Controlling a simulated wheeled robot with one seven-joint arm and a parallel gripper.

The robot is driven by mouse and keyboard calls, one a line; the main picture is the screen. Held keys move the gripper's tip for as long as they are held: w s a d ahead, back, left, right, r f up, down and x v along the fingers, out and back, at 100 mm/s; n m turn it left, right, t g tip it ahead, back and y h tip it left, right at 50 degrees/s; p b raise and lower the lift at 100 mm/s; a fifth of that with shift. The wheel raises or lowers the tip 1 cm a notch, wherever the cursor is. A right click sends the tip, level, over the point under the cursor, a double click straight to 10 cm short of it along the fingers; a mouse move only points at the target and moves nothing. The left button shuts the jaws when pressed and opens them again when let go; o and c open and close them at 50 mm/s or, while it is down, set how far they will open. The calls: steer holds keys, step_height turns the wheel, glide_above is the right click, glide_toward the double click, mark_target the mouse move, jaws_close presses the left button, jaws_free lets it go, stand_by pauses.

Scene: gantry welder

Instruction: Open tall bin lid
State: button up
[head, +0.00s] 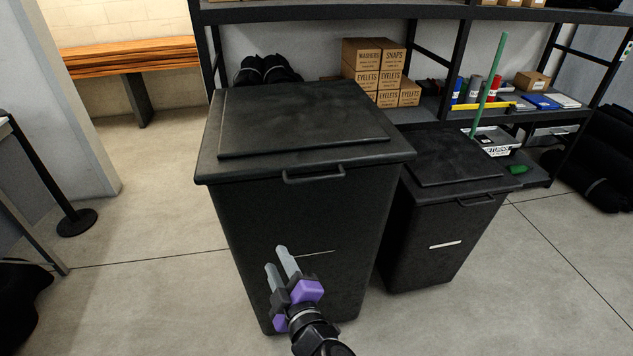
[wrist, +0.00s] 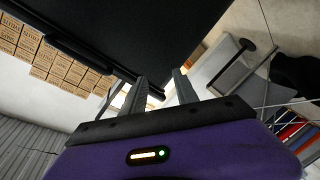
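The tall black bin (head: 300,230) stands in the middle of the head view. Its lid (head: 300,115) is shut, with a bar handle (head: 314,175) on the front edge. My gripper (head: 281,257), purple with grey fingers, is in front of the bin's front face, lower in the picture than the handle. The fingers are apart with nothing between them. In the wrist view my gripper (wrist: 158,88) also shows open, pointing toward a large dark surface (wrist: 150,35), probably the bin. Whether the fingertips touch it I cannot tell.
A shorter black bin (head: 430,235) with a shut lid stands close on the right. A shelf rack (head: 465,50) with cardboard boxes (head: 378,70) is behind. A barrier post (head: 76,220) stands at the left. The floor (head: 150,235) left of the tall bin is clear.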

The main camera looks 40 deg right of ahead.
steer(key=w+d+r+g+h, duration=0.1)
steer(key=w+d+r+h, duration=0.25)
steer(key=w+d, duration=0.2)
steer(key=g+h, duration=0.4)
steer(key=h, duration=0.3)
glide_toward(316, 179)
steer(key=x, duration=0.3)
steer(key=shift+m, duration=0.3)
steer(key=x, duration=0.2)
steer(key=p+x, duration=0.1)
steer(key=x, duration=0.4)
steer(key=shift+w+d+f+p, duration=0.2)
steer(key=shift+d+f+p, duration=0.05)
steer(key=shift+d+p, duration=0.05)
steer(key=shift+c, duration=0.5)
jaws_close()
